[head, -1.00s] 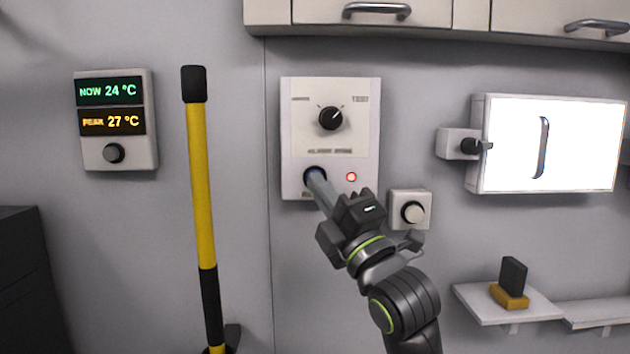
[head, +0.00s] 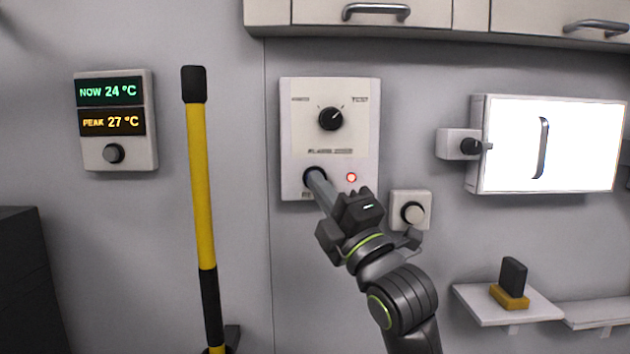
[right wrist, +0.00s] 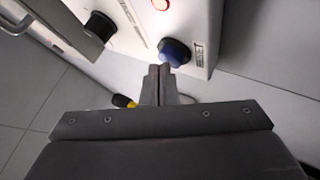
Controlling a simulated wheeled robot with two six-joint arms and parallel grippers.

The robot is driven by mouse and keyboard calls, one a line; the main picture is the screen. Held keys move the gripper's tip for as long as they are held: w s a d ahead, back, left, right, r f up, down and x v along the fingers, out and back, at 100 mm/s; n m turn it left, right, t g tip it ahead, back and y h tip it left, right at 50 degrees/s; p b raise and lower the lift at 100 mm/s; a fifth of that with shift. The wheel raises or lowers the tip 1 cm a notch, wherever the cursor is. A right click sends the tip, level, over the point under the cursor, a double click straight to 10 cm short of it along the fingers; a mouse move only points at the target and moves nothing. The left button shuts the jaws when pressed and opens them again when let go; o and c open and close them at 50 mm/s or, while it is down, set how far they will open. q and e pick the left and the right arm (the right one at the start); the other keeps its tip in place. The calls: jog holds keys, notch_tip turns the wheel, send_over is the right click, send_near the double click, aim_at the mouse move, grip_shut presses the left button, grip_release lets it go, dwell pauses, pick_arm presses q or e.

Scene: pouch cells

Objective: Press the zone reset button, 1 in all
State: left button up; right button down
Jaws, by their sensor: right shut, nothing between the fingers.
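The white alarm zone panel (head: 290,140) hangs on the wall in the middle of the head view. A round button at its lower left (head: 309,169) is mostly hidden behind my right gripper's fingertips. In the right wrist view this button (right wrist: 175,50) looks dark blue, just beyond the fingertips. My right gripper (head: 315,175) is shut and empty, its tips at the button; in the right wrist view the fingers (right wrist: 158,72) are together. I cannot tell whether the button is pushed in. A small red light (head: 351,177) glows beside it. My left gripper is out of view.
A black dial (head: 331,118) sits above on the panel. A separate round knob box (head: 411,211) is at lower right, close to my wrist.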

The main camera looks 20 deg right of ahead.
jog(key=shift+w, duration=0.2)
dwell(0.5)
jog(key=shift+s+a, duration=0.2)
jog(key=shift+s, duration=0.65)
jog(key=s, duration=0.2)
jog(key=s+a, duration=0.1)
jog(key=s, duration=0.1)
jog(key=shift+s+a, duration=0.15)
jog(key=shift+s, duration=0.25)
dwell(0.3)
